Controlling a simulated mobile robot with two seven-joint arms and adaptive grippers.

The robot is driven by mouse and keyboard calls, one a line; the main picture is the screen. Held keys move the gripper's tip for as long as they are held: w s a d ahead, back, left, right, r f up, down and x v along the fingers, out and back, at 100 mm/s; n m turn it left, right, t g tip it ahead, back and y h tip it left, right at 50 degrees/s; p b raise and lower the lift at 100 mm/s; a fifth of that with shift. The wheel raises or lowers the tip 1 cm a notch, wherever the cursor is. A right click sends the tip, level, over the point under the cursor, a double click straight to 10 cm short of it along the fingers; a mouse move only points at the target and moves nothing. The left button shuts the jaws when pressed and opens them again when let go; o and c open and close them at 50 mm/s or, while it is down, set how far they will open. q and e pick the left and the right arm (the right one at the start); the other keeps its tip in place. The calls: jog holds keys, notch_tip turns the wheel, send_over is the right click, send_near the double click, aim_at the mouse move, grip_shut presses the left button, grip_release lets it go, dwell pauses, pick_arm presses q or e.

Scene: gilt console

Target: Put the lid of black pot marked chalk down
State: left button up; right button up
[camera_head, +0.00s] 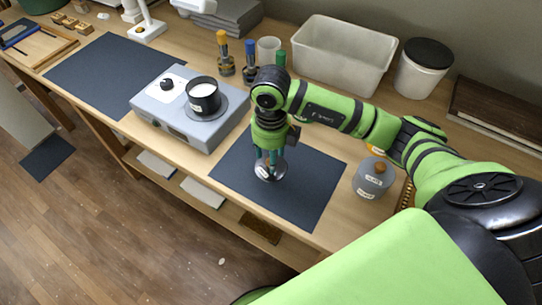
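A small black pot (205,103) stands open on the grey hotplate box (180,130), with white contents showing. Its marking is too small to read. A round grey lid (280,172) with a pale label is at the dark mat (313,183) in front. I cannot tell whether it rests on the mat or is just above it. My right gripper (268,160) points straight down at the lid, its teal fingertips around the lid's middle. Whether the fingers grip its knob is too small to tell. My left gripper is not in view.
A grey lidded jar (372,181) with a brown knob stands right of the mat. Bottles (225,58), a clear bin (343,55) and a white tub with a black lid (422,70) stand behind. Another dark mat (105,72) at left is clear.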

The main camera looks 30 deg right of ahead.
notch_tip(320, 180, up, 11)
jog(key=b, duration=0.1)
jog(key=shift+f, duration=0.1)
dwell(0.5)
